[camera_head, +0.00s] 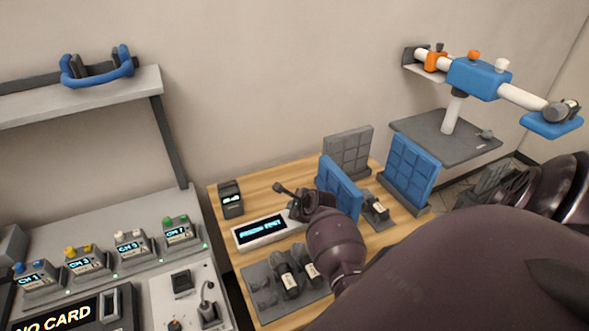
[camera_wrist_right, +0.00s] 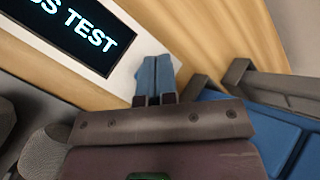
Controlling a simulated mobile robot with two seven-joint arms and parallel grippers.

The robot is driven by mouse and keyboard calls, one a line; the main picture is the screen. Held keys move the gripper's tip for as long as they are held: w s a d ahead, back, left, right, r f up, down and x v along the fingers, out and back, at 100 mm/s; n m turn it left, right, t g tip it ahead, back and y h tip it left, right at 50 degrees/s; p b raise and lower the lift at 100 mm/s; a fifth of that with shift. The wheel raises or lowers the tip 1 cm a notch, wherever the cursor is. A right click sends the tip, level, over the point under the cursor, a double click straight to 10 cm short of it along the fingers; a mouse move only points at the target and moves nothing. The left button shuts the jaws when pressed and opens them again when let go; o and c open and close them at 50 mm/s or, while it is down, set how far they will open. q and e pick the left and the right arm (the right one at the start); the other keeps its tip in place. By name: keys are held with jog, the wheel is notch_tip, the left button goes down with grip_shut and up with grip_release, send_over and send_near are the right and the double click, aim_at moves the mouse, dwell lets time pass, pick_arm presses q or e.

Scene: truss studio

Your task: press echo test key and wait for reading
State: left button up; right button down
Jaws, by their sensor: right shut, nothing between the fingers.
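The white test unit (camera_head: 262,232) lies on the wooden table with a lit display (camera_head: 262,230), whose cyan text appears to end in "TEST". The display also shows, cut off by the frame edge, in the right wrist view (camera_wrist_right: 75,25). My right gripper (camera_head: 298,211) is at the unit's right end, pointing down at it. In the right wrist view its shut, empty fingertips (camera_wrist_right: 155,72) lie over the white casing beside the display. I cannot make out the test key; the fingers may cover it. I cannot tell if they touch the casing. My left gripper is out of view.
Blue acoustic panels (camera_head: 410,165) and a grey one (camera_head: 348,152) stand right of the unit. A grey mat (camera_head: 262,300) with microphones lies in front. A small dark device (camera_head: 231,198) stands behind left. A mixing console (camera_head: 100,255) is further left.

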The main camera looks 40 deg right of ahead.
jog(key=shift+f, duration=0.1)
dwell(0.7)
jog(key=shift+f, duration=0.35)
jog(key=shift+f, duration=0.35)
dwell(0.9)
jog(key=shift+r, duration=0.1)
jog(key=shift+r+p, duration=0.7)
jog(key=shift+p, duration=0.1)
jog(key=shift+r, duration=2.5)
